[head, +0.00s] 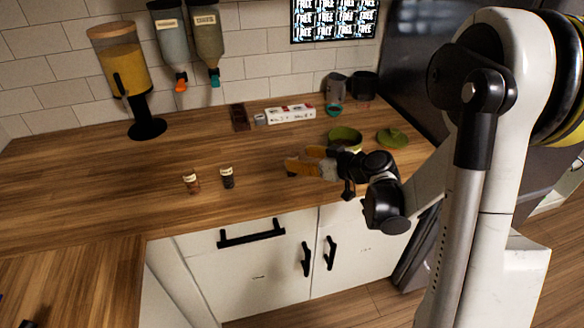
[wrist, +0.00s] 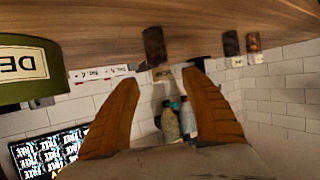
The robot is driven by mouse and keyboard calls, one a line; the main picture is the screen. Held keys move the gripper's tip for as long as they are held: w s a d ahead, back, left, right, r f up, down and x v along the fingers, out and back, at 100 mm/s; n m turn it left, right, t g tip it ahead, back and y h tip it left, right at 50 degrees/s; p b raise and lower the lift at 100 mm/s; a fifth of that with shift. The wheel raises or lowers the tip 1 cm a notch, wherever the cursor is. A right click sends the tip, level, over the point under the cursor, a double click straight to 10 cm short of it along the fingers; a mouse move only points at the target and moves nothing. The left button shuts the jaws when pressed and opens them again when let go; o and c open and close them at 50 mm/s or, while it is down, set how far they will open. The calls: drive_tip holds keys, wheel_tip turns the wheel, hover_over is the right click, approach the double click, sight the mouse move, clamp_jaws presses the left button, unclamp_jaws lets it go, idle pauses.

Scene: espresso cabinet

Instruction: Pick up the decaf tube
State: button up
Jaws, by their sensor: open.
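Two small tubes with pale caps stand upright on the wooden counter in the head view: a reddish-brown tube (head: 192,183) and a darker tube (head: 227,179) to its right. I cannot read their labels, so I cannot tell which is the decaf tube. In the wrist view, which is upside down, the dark tube (wrist: 231,43) and reddish-brown tube (wrist: 253,42) show at the upper right, beyond the fingers. My gripper (head: 296,162) has orange-brown fingers, spread apart and empty, to the right of both tubes; it also shows in the wrist view (wrist: 160,78).
A white box (head: 290,114) and dark brown block (head: 239,117) lie farther back. A yellow-filled dispenser (head: 123,68) stands left. The counter around the tubes is clear.

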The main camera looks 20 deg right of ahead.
sight(297, 156)
drive_tip(key=b+x, duration=0.1)
drive_tip(key=x, duration=0.3)
drive_tip(key=shift+r, duration=0.1)
clamp_jaws()
drive_tip(key=shift+r, duration=0.1)
